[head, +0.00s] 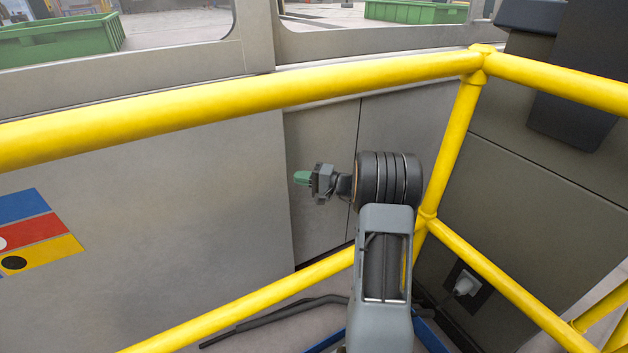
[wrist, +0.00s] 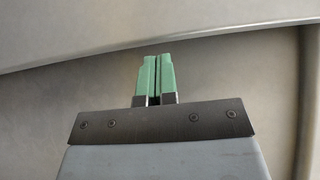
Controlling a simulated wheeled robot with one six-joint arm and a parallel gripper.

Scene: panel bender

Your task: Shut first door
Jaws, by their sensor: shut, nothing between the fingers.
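A large grey panel (head: 190,190) with a window above it and a coloured sticker fills the left of the head view. It looks like a door, but I cannot tell for sure that it is the first door. Its right edge stands beside darker, recessed-looking grey panels (head: 322,135). My gripper (head: 302,178) has green fingers pointing left, a little right of that edge. In the wrist view the fingers (wrist: 156,77) are together and empty, in front of a grey surface (wrist: 225,70). I cannot tell whether they touch it.
A yellow railing (head: 250,95) crosses in front of the panels, with a corner post (head: 455,135) right of my arm. A dark grey cabinet (head: 530,190) with a socket stands at the right. A dark bar or hose (head: 270,314) lies low behind the railing. Green bins (head: 60,40) show through the windows.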

